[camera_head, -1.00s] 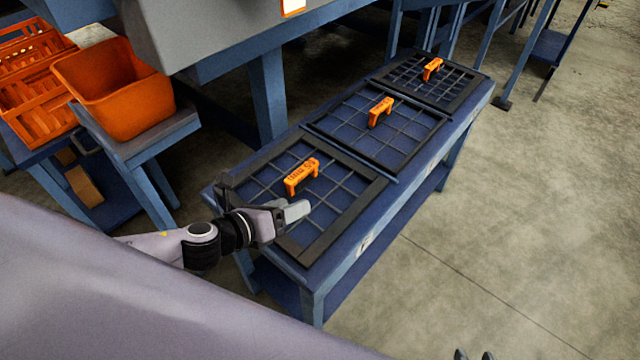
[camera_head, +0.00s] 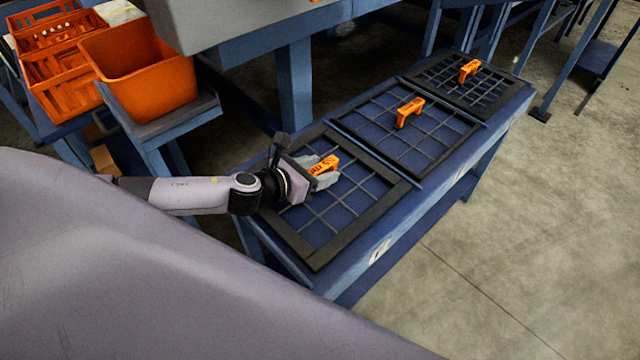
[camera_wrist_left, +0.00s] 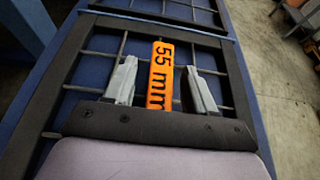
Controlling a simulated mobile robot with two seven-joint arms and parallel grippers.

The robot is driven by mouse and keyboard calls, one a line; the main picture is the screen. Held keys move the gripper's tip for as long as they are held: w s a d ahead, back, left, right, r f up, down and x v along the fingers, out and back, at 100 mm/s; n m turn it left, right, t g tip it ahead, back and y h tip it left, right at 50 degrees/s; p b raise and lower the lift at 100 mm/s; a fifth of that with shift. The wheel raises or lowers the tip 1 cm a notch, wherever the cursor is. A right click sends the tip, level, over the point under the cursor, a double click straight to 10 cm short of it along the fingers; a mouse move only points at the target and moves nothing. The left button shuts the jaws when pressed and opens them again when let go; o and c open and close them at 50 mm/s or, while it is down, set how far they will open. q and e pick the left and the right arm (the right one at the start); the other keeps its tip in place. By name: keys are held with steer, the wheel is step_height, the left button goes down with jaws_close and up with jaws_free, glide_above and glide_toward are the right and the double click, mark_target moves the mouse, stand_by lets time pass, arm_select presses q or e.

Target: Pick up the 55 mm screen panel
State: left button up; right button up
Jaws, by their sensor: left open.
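The 55 mm screen panel (camera_head: 341,232) is a black square frame with a wide-spaced grid, lying flat at the near end of the blue bench. Its orange handle (camera_head: 328,165) stands up from the grid; in the left wrist view the handle (camera_wrist_left: 162,72) reads "55 mm". My left gripper (camera_head: 322,174) is open at the handle. In the left wrist view its two grey fingers (camera_wrist_left: 162,84) stand on either side of the handle, with gaps showing. The gripper hides part of the handle in the head view. My right gripper is not in view.
Two more screen panels with orange handles, a middle one (camera_head: 443,148) and a far one (camera_head: 494,96), lie along the blue bench (camera_head: 440,207). An orange bin (camera_head: 150,80) and orange crates (camera_head: 50,75) stand at the left. Open concrete floor lies right of the bench.

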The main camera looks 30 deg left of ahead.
arm_select(q)
steer(key=shift+w+d+f, duration=0.1)
steer(key=shift+w, duration=0.15)
jaws_close()
stand_by(1.2)
steer(key=shift+w+r, duration=0.1)
steer(key=shift+r, duration=0.1)
